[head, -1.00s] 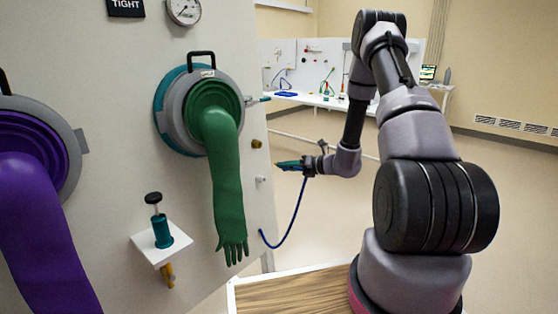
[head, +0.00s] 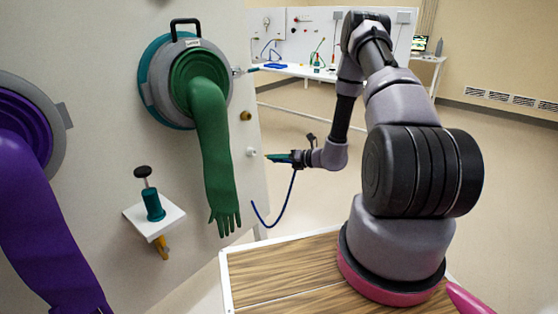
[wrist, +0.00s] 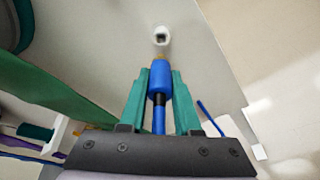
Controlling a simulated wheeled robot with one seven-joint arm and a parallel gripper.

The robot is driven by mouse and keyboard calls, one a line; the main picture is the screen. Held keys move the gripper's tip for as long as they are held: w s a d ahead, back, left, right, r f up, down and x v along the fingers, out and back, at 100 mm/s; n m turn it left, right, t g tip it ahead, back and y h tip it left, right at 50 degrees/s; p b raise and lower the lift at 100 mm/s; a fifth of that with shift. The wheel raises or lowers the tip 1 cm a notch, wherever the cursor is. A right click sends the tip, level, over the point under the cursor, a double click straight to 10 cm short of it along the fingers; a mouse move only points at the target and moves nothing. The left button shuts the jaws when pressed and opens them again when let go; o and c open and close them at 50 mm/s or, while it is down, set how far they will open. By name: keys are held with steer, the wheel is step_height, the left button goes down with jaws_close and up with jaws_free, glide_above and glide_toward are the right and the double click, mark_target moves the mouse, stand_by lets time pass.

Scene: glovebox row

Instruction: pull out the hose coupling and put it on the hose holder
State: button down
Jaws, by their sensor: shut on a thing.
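My gripper (head: 275,158) has teal fingers and is shut on the blue hose coupling (wrist: 159,78). In the wrist view the coupling sits between the fingers, its brass tip pointing away from me. Beyond the tip is a white fitting (wrist: 161,35) with a dark opening; tip and fitting look apart. The same white fitting (head: 251,152) seems to show on the panel's right side in the head view, just beyond the fingertips. A blue hose (head: 283,213) hangs in a curve below my gripper. I cannot tell for sure which fitting is the hose holder.
A brass fitting (head: 245,115) is on the panel above the white one. A green glove (head: 213,150) and a purple glove (head: 45,215) hang from ports. A small shelf (head: 172,220) holds a teal plunger-topped item. Open floor lies right of the panel.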

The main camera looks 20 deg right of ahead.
steer(key=shift+w+a+f, duration=0.1)
steer(key=shift+w+a, duration=0.55)
steer(key=shift+w, duration=0.25)
steer(key=shift+w+a+f, duration=0.1)
steer(key=shift+w+a, duration=0.55)
steer(key=shift+w, duration=0.2)
steer(key=shift+w+r+x, duration=0.1)
steer(key=shift+x, duration=0.65)
steer(key=shift+w+r+x, duration=0.1)
steer(key=shift+r+x, duration=0.05)
steer(key=shift+x, duration=0.65)
steer(key=c, duration=0.5)
jaws_free()
steer(key=shift+d, duration=0.1)
steer(key=shift+c, duration=0.2)
steer(key=v, duration=1)
steer(key=shift+s+d, duration=0.25)
steer(key=shift+d, duration=0.05)
